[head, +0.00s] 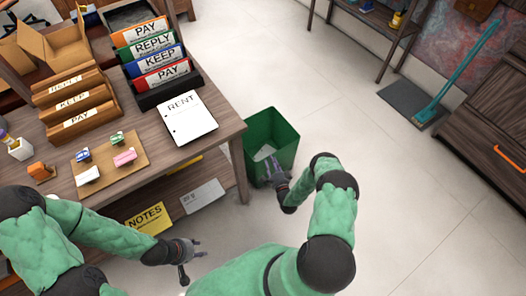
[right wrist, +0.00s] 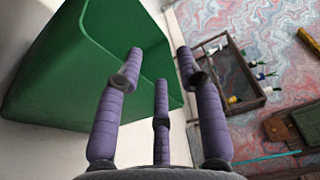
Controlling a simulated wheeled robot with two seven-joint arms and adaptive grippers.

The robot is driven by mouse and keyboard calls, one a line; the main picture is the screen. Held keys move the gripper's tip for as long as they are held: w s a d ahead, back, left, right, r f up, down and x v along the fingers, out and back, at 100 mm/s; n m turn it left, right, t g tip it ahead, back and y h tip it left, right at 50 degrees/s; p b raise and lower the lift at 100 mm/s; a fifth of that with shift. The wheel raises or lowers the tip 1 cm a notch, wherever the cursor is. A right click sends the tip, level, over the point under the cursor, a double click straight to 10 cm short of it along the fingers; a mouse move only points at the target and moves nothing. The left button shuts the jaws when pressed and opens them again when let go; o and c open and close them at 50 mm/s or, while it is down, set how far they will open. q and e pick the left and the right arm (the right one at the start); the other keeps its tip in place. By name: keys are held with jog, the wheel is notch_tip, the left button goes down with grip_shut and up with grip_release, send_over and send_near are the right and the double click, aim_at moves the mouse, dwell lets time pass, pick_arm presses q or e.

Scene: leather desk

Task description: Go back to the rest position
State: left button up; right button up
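My right gripper (head: 274,168) is at the near side of the green bin (head: 284,130), overlapping its front in the head view. In the right wrist view its purple fingers (right wrist: 160,75) are spread apart with nothing between them. The green bin fills the upper left of that view (right wrist: 90,60), beside and behind the fingers. My left gripper (head: 196,258) hangs low in front of the desk, near the yellow notes pad. Its fingers look spread and empty.
The desk (head: 215,108) holds a RENT sheet (head: 188,117), a rack of labelled folders (head: 160,75), wooden letter trays (head: 80,108) and a board with stamps (head: 110,160). A notes pad (head: 146,218) lies on the lower shelf. White paper (head: 263,152) is in the bin. Floor to the right (head: 410,190) is clear.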

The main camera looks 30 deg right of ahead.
jog(key=shift+s, duration=0.4)
jog(key=shift+w+a, duration=0.1)
jog(key=shift+a, duration=0.05)
